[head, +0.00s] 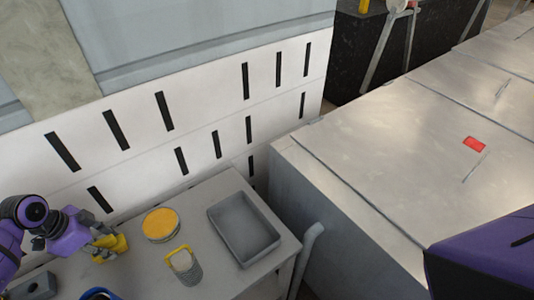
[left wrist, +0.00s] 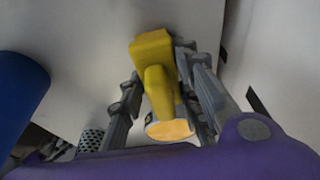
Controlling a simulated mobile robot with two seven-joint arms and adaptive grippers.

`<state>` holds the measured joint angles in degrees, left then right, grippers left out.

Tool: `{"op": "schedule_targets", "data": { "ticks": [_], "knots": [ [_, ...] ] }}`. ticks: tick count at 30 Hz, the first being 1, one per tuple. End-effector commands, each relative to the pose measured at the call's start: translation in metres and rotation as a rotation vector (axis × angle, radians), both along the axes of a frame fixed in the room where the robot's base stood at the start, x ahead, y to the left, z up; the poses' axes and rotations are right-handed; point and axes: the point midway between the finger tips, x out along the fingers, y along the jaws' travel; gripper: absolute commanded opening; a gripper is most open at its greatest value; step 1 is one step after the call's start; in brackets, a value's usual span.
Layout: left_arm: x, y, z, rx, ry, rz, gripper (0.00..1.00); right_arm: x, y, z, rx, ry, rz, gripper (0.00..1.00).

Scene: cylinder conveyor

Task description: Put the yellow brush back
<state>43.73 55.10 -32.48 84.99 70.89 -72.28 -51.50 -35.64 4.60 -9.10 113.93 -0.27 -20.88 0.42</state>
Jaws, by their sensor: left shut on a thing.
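My left gripper (head: 110,247) is low at the left of the head view, over or beside the left part of the grey table (head: 215,275). It is shut on the yellow brush (head: 121,243). In the left wrist view the yellow brush (left wrist: 154,50) sits between the two grey fingers, with its blocky yellow part at the top. Its bristles cannot be made out. A grey block with a dark hole (head: 36,286) stands at the table's left, below my gripper in the picture. My right gripper is not in view.
A round yellow-topped container (head: 161,225) and a grey ribbed cup with a yellow handle (head: 185,266) stand right of my gripper. An empty grey tray (head: 221,240) lies further right. A blue round thing (head: 98,294) is at the bottom edge. A white slotted wall (head: 150,130) rises behind.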

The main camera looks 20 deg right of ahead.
Motion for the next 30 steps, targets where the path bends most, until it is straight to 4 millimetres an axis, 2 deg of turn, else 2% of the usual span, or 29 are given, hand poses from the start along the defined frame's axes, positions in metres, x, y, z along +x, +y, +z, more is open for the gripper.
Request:
{"op": "schedule_targets", "data": {
  "ticks": [2, 3, 7, 16, 20, 23, 30],
  "knots": [
    [0.0, 0.0, -0.004, 0.0, 0.001, 0.0, 0.1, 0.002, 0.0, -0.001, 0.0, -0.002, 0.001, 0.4],
    [0.0, 0.0, -0.004, 0.0, 0.001, 0.0, 0.33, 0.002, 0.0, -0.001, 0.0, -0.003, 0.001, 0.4],
    [0.0, 0.0, -0.003, 0.0, 0.0, 0.0, 0.49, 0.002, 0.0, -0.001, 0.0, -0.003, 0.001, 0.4],
    [0.0, 0.0, -0.002, 0.0, 0.0, 0.0, 0.49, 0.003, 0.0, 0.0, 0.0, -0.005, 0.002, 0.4],
    [0.0, 0.002, 0.008, 0.001, -0.002, 0.0, 0.49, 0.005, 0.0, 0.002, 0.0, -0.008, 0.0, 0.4],
    [-0.001, 0.007, 0.024, 0.002, -0.003, -0.001, 0.49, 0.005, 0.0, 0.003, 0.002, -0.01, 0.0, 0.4],
    [-0.005, 0.021, 0.075, 0.002, -0.003, 0.0, 0.49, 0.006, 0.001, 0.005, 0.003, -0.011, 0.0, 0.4]
  ]
}}
